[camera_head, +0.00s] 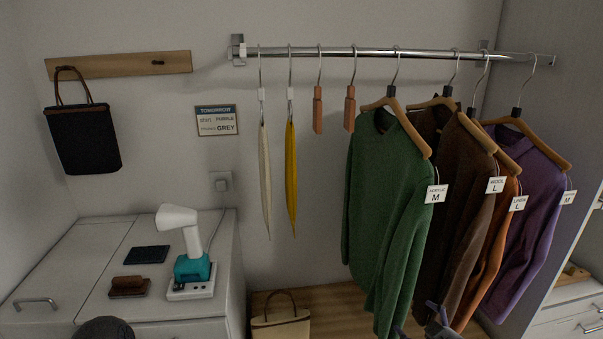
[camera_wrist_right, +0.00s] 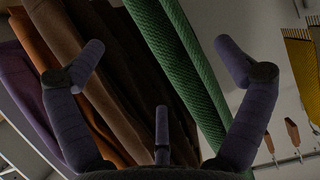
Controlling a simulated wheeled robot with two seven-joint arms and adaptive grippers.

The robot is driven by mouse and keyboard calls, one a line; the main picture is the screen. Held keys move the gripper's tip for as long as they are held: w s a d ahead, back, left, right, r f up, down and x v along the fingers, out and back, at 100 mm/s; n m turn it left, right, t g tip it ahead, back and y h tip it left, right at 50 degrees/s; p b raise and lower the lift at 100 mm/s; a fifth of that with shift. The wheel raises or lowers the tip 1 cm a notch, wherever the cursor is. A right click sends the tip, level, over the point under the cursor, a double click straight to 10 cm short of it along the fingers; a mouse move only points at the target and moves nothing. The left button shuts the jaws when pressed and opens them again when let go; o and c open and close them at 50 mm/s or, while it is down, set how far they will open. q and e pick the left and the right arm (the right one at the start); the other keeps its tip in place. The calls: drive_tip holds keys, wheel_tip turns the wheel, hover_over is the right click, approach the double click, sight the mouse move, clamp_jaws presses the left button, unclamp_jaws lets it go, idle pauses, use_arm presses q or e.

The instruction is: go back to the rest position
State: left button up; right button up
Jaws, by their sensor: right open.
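My right gripper (camera_head: 420,325) shows only at the bottom edge of the head view, in front of the lower parts of the hanging garments. In the right wrist view, its fingers (camera_wrist_right: 160,50) are spread wide with nothing between them. Behind them hang a green garment (camera_wrist_right: 180,60), brown garments (camera_wrist_right: 75,70) and a purple one (camera_wrist_right: 20,95). I cannot tell whether any finger touches cloth.
A chrome rail (camera_head: 380,53) carries a green sweater (camera_head: 385,190), other tagged garments, and a yellow item (camera_head: 291,175). A white cabinet (camera_head: 60,260) with a steamer (camera_head: 190,250) stands left. A paper bag (camera_head: 280,325) stands below. A side panel (camera_head: 550,110) bounds the right.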

drive_tip(key=s+a+f+m+g+y+p, duration=0.1)
drive_tip(key=a+f+g+p, duration=0.15)
drive_tip(key=a+f, duration=0.45)
drive_tip(key=s+a+f+m+g+y+p, duration=0.1)
drive_tip(key=s+a+f+g, duration=0.2)
drive_tip(key=f, duration=0.7)
drive_tip(key=s+a+f+m+g+p, duration=0.1)
drive_tip(key=s+a+f+g+p, duration=0.1)
drive_tip(key=s+a+f+g, duration=0.5)
drive_tip(key=s+a+f, duration=0.5)
drive_tip(key=s+f, duration=0.1)
drive_tip(key=s, duration=0.2)
drive_tip(key=shift+y, duration=0.3)
